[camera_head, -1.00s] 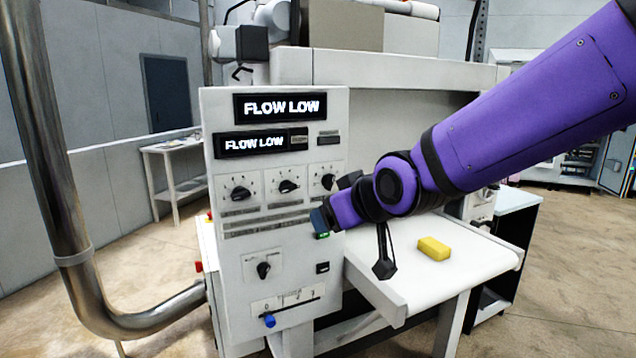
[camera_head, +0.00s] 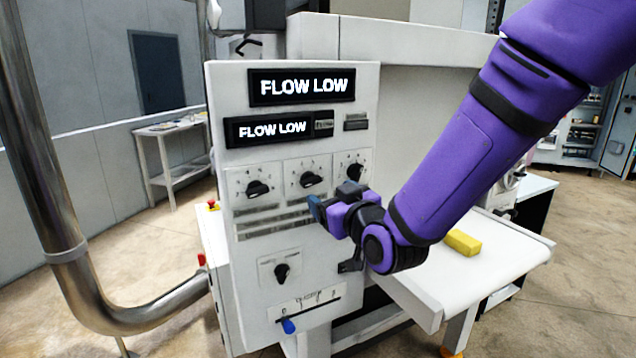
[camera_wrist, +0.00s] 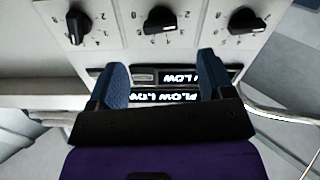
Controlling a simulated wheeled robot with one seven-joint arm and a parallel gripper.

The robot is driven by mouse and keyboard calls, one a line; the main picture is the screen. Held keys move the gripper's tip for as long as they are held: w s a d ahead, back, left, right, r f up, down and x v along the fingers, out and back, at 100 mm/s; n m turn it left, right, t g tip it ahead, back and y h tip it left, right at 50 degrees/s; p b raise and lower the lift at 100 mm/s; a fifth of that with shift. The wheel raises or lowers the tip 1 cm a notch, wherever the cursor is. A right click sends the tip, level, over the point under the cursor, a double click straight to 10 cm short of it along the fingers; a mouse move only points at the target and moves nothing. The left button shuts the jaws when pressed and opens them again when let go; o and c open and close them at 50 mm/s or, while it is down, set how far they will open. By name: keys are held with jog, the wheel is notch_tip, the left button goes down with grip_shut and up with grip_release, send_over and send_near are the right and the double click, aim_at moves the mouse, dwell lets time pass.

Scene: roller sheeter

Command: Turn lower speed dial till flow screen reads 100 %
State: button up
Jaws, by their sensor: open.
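A white control panel (camera_head: 305,235) fills the middle of the head view. Its upper screen (camera_head: 302,87) and lower screen (camera_head: 278,129) both read "FLOW LOW". A single black dial (camera_head: 281,272) sits low on the panel, below a row of three dials. My gripper (camera_head: 331,198) is open and empty in front of the panel, up and right of the low dial. In the wrist view, my gripper's two blue fingertips (camera_wrist: 162,83) stand apart, with the inverted screens between them. The low dial is not visible there.
Black dials at left (camera_head: 258,188), middle (camera_head: 312,180) and right (camera_head: 355,171) form the upper row, close to my gripper. A blue-knobbed slider (camera_head: 288,326) is below. A white table (camera_head: 500,262) with a yellow block (camera_head: 462,242) lies right. A metal pipe (camera_head: 70,230) stands left.

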aim_at(313, 183)
jog(key=x, duration=0.8)
jog(key=shift+w+a, duration=0.1)
jog(key=shift+w, duration=0.05)
jog(key=shift+c, duration=0.2)
jog(key=c, duration=0.9)
